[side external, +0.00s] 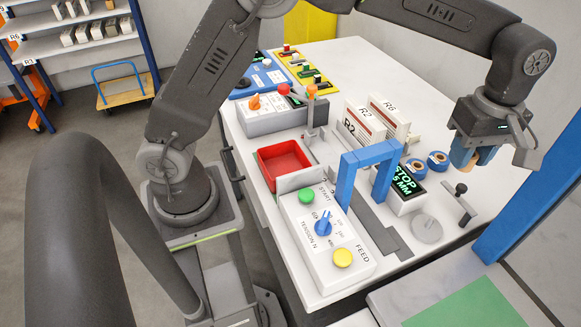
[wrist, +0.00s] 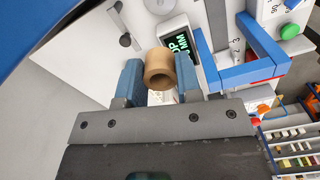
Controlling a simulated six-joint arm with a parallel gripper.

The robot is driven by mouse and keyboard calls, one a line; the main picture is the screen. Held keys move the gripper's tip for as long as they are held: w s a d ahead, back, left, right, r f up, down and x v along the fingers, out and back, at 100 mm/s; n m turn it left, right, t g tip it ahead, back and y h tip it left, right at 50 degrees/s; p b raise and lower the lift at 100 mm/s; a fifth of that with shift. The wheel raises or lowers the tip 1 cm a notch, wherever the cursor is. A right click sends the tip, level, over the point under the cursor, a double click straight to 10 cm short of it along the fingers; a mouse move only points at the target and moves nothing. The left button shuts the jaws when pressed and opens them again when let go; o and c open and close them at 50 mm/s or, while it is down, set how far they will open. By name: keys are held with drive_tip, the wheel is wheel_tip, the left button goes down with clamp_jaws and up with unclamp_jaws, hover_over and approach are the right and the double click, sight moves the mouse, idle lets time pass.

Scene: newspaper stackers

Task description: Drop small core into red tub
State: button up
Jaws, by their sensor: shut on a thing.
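My gripper (side external: 480,158) is shut on a small tan cardboard core (wrist: 160,64), a short hollow tube. In the wrist view the core sits between the two blue fingertips, its open end toward the camera. In the side view the core shows only as a small tan patch (side external: 462,158) at the fingers, raised above the right part of the table. The red tub (side external: 284,160) is an open square bin at the table's left edge, well left of my gripper. Its visible floor looks empty.
A blue arch (side external: 369,153) stands between my gripper and the tub. The STOP display box (side external: 400,195), blue-ringed rolls (side external: 437,161) and labelled R2 and R6 stacks (side external: 371,130) are close by. A control panel (side external: 325,240) is in front of the tub.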

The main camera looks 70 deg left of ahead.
drive_tip(key=s+a+r+n, duration=0.25)
drive_tip(key=s+a, duration=0.45)
drive_tip(key=a, duration=0.4)
drive_tip(key=s+a+r+n, duration=0.1)
drive_tip(key=s+a+n, duration=0.3)
drive_tip(key=s+a, duration=0.5)
drive_tip(key=s+a+f+n, duration=0.2)
drive_tip(key=s+a, duration=0.3)
drive_tip(key=a, duration=0.1)
wheel_tip(320, 180, down, 12)
drive_tip(key=shift+s+d+r, duration=0.15)
drive_tip(key=shift+s, duration=0.15)
drive_tip(key=shift+n, duration=0.25)
drive_tip(key=o, duration=1)
drive_tip(key=shift+r, duration=0.1)
